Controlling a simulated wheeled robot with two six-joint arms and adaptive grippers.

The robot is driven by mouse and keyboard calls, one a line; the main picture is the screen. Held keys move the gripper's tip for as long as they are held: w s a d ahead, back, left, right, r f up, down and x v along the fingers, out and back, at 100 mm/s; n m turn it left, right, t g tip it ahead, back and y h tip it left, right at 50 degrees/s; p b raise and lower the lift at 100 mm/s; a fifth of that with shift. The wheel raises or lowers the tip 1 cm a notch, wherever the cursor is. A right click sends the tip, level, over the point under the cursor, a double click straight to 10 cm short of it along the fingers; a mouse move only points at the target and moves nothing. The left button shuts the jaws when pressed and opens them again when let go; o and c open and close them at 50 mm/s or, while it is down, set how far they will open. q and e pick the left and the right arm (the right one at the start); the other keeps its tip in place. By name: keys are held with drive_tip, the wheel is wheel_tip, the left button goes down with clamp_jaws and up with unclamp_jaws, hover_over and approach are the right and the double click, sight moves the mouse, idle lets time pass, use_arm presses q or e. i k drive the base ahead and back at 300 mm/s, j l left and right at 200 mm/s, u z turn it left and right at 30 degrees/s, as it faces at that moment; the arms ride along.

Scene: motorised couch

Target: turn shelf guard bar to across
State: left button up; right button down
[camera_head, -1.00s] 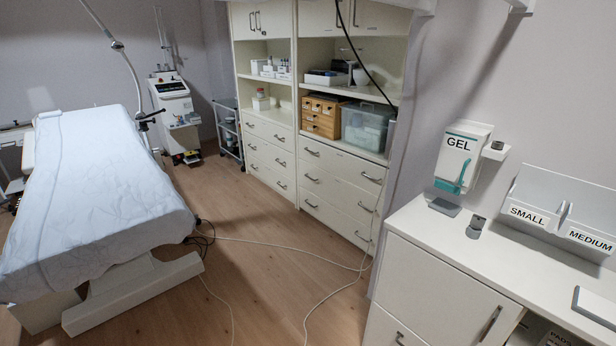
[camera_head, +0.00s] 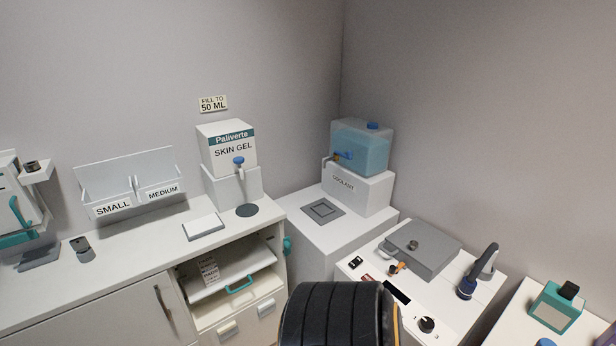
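An open shelf bay in the white counter holds a pull-out shelf (camera_head: 235,265) with a teal handle (camera_head: 239,285) at its front. A teal fitting (camera_head: 288,245) sits on the right edge of the bay. I see no clear bar across the opening and cannot tell which part is the guard bar or how it is turned. Neither of my grippers is in view. A black ribbed cylinder at the bottom middle looks like part of my own arm and hides the floor near the bay.
On the counter stand a skin gel box (camera_head: 227,148), a SMALL/MEDIUM holder (camera_head: 130,180) and a small white pad (camera_head: 203,227). A blue coolant tank (camera_head: 362,148) stands in the corner. A white cart (camera_head: 425,285) with a grey box (camera_head: 420,248) stands to the right.

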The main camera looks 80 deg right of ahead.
sight(287, 244)
drive_tip(key=z, duration=2.25)
